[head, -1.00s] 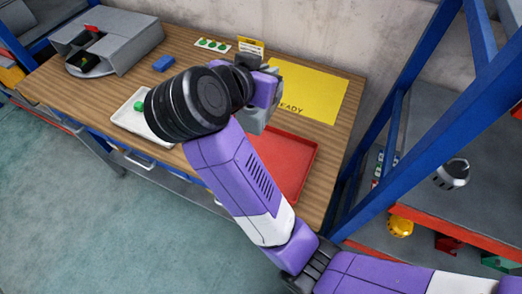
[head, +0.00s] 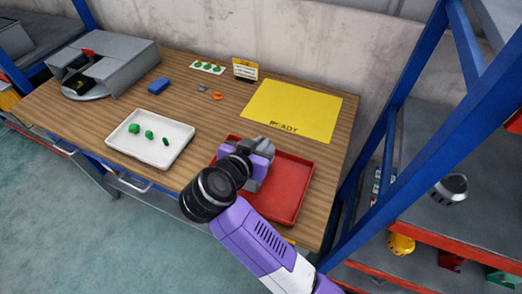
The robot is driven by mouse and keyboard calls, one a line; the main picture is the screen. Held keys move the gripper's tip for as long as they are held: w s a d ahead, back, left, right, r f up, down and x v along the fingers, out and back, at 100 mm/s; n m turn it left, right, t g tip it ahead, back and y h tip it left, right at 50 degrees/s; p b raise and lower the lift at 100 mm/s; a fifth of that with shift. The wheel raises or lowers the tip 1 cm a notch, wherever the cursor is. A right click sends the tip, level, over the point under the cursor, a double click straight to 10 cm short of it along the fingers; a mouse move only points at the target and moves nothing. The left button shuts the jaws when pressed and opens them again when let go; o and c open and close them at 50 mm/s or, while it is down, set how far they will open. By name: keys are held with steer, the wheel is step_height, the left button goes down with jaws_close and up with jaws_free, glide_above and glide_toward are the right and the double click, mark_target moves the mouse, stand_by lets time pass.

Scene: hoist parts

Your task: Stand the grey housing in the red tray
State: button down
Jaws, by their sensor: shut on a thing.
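The grey housing (head: 254,181) is at my gripper (head: 261,160), partly hidden by my purple hand and wrist. My gripper is shut on it. The housing shows over the left part of the red tray (head: 292,186). I cannot tell whether it touches the tray floor or is held just above it. The right part of the tray is bare.
A white tray (head: 178,139) with green pieces stands to the left. A yellow READY mat (head: 295,105) lies behind the red tray. A blue block (head: 158,86), a small orange part (head: 217,96) and a grey machine (head: 118,62) are farther back. A blue rack post (head: 385,145) rises at right.

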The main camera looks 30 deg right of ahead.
step_height(320, 180, down, 3)
stand_by(0.3)
steer(key=c, duration=1.5)
jaws_free()
steer(key=shift+f, duration=0.1)
steer(key=shift+c, duration=0.2)
steer(key=v, duration=1.2)
steer(key=shift+d, duration=0.1)
